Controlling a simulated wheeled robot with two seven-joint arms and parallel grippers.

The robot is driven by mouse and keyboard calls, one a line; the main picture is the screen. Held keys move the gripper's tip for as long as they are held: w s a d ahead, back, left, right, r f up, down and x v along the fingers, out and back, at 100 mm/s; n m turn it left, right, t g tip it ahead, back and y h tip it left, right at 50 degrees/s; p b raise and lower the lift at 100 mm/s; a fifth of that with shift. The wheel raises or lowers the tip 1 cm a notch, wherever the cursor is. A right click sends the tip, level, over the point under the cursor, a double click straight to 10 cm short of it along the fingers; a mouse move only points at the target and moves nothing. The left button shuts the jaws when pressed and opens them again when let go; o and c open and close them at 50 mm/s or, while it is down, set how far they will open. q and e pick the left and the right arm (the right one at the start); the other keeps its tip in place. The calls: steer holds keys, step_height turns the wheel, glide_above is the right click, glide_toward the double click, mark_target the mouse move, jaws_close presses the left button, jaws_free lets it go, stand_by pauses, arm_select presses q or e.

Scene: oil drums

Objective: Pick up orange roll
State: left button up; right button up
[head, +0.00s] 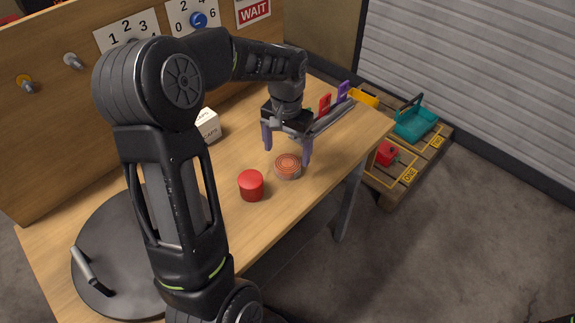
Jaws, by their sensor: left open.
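The orange roll (287,161), a low round piece with orange rings on top and a paler side, sits on the wooden table near its front edge. My left gripper (288,155) points down over it with its fingers apart. One finger is to the roll's left and behind it, the other at its right side. I cannot tell whether the right finger touches the roll. A dark grey part of the gripper slants up to the right. My right gripper is not in view.
A red cylinder (251,186) stands just left of the roll. A white box (207,125) is behind it. A round dark lid with a handle (113,270) lies at the left. A wooden pallet (432,152) with a teal basket (416,122) and a red item (386,153) is beyond the table.

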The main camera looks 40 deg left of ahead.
mark_target(288, 163)
arm_select(q)
step_height(288, 163, down, 4)
steer(key=shift+f, duration=0.1)
stand_by(0.6)
steer(key=c, duration=1.6)
steer(key=shift+r, duration=0.25)
step_height(288, 163, up, 10)
steer(key=shift+f, duration=0.15)
steer(key=shift+d, duration=0.1)
